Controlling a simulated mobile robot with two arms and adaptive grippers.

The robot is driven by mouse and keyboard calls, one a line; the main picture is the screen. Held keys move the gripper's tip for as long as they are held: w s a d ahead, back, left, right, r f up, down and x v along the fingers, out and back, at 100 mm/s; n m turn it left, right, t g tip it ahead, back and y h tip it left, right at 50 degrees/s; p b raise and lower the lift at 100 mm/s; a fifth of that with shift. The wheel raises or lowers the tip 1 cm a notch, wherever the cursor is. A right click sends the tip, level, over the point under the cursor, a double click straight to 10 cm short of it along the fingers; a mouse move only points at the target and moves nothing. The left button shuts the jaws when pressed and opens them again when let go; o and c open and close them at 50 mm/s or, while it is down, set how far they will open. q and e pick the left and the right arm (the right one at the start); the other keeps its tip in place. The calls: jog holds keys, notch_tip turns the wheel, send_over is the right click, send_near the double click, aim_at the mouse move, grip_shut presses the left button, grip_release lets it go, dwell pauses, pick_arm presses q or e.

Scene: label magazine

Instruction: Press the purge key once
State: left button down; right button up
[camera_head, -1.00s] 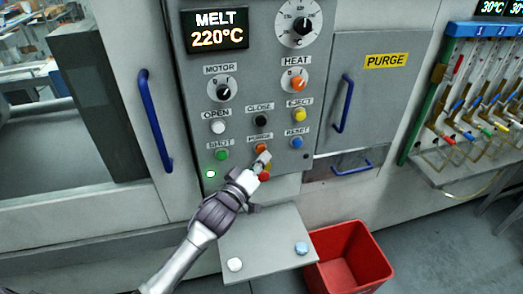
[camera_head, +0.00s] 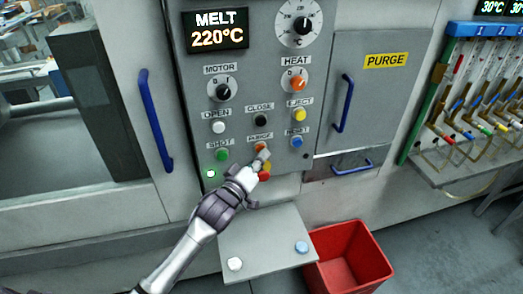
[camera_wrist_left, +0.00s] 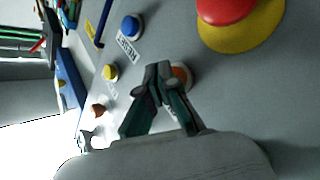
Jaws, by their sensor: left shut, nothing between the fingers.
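The orange purge key (camera_head: 260,147) sits on the grey control panel under its PURGE label, right of the green SHOT button (camera_head: 222,155). My left gripper (camera_head: 262,155) is shut and empty, with its fingertips at the key and covering its lower part. In the left wrist view the shut fingertips (camera_wrist_left: 155,80) overlap the orange key (camera_wrist_left: 183,75), which shows partly behind them. I cannot tell whether they touch it or whether it is pushed in. My right gripper is not in view.
A red stop button on a yellow base (camera_wrist_left: 245,45) is close beside the fingers. The blue RESET button (camera_head: 296,142) is to the right of the key. A grey shelf (camera_head: 265,245) juts out below, beside a red bin (camera_head: 345,255).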

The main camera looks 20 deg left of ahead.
pick_arm(q)
jog(key=shift+w+a, duration=0.1)
jog(key=shift+w, duration=0.05)
dwell(0.3)
jog(key=shift+s+d+p, duration=0.4)
jog(key=shift+s+d, duration=0.05)
jog(key=shift+s, duration=0.3)
jog(key=shift+s+d, duration=0.1)
jog(key=s+d, duration=0.1)
jog(key=s+p, duration=0.1)
jog(key=s+d, duration=0.1)
jog(key=s, duration=0.1)
jog(key=shift+d+p, duration=0.3)
jog(key=shift+p, duration=0.1)
dwell(0.5)
